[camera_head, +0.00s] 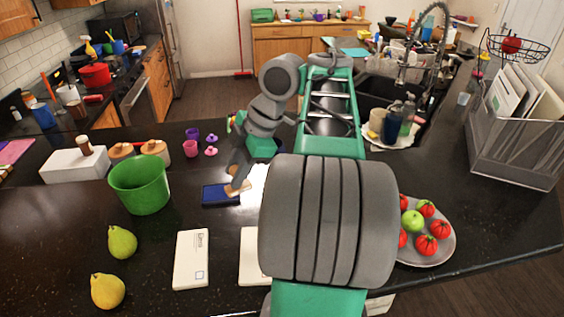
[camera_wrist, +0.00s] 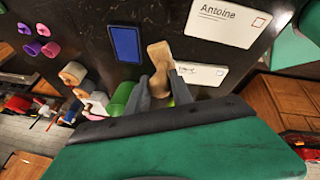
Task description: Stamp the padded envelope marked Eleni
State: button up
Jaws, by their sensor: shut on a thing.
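My gripper (camera_head: 240,168) is shut on a wooden stamp (camera_head: 237,188). The wrist view shows the stamp (camera_wrist: 160,56) between the fingers (camera_wrist: 163,82). The stamp is by the right edge of the blue ink pad (camera_head: 218,194); whether they touch is unclear. The pad also shows in the wrist view (camera_wrist: 126,44). A white envelope (camera_head: 191,262) lies nearer the front, with small writing that looks like Eleni and a marked box; it is partly hidden in the wrist view (camera_wrist: 205,74). Beside it lies the envelope marked Antoine (camera_wrist: 228,22), partly covered by my arm in the head view (camera_head: 250,262).
A green bucket (camera_head: 140,185) stands left of the pad. Two pears (camera_head: 122,242) lie at front left. A plate of tomatoes and a green apple (camera_head: 434,255) is right of my arm. A wire file rack (camera_head: 520,150) stands at far right.

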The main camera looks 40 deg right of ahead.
jog(key=w+a+f, duration=0.3)
jog(key=w+a, duration=0.3)
jog(key=w, duration=0.2)
jog(key=w+d+m+t+h, duration=0.1)
jog(key=w+d+m+h, duration=0.1)
jog(key=w+d+m, duration=0.4)
jog(key=shift+n, duration=0.6)
jog(key=f+b, duration=0.2)
jog(key=s+d+f+b, duration=0.1)
jog(key=s+f+b, duration=0.1)
jog(key=f+b, duration=0.1)
jog(key=shift+d+f+b, duration=0.2)
jog(key=shift+f+b, duration=0.1)
jog(key=shift+b, duration=0.05)
jog(key=shift+f+b, duration=0.5)
jog(key=shift+f, duration=0.1)
dwell(0.4)
notch_tip(320, 180, up, 7)
jog(key=p, duration=0.6)
dwell(0.3)
